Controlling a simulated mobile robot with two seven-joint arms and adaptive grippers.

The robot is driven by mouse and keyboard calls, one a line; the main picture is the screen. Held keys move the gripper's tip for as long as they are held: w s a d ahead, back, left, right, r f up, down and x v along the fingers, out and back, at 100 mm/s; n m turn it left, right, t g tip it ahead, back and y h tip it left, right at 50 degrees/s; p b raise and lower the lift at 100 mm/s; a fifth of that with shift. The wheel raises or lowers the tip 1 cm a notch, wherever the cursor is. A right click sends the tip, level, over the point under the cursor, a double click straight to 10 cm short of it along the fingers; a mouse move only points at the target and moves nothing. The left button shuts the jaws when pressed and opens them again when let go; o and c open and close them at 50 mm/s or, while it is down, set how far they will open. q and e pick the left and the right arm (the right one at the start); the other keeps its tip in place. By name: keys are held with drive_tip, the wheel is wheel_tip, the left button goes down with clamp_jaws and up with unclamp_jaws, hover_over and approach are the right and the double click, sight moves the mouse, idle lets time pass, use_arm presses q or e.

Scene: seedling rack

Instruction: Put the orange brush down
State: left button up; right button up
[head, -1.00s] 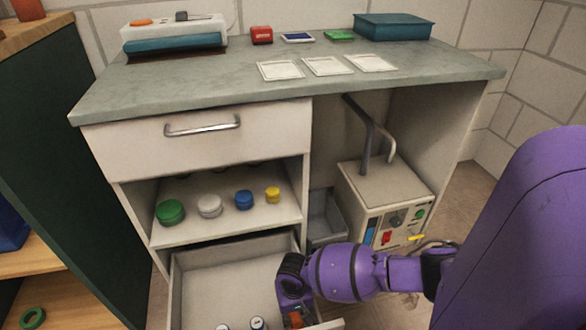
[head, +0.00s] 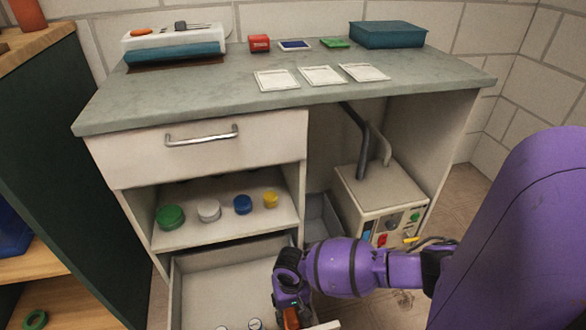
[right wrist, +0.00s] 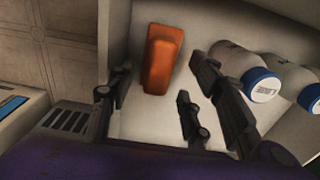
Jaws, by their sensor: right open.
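The orange brush (right wrist: 162,58) lies in the open bottom drawer (right wrist: 205,22), close to the drawer wall, in the right wrist view. In the head view a bit of the brush (head: 291,318) shows at the lower edge below my right gripper (head: 289,304). My right gripper also shows in the right wrist view (right wrist: 160,82); its fingers are spread, one on each side of the brush, with gaps between. Whether the brush rests fully on the drawer floor is hard to tell. My left gripper is not in view.
White bottles with blue caps (right wrist: 262,84) lie in the drawer just right of my right gripper's fingers. A shelf above the drawer holds a green jar (head: 171,217) and other lidded jars. A box-shaped device (head: 380,195) stands to the right. The drawer's left part looks clear.

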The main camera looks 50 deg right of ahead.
wheel_tip(320, 180, up, 8)
drive_tip(key=p, duration=0.3)
idle(0.4)
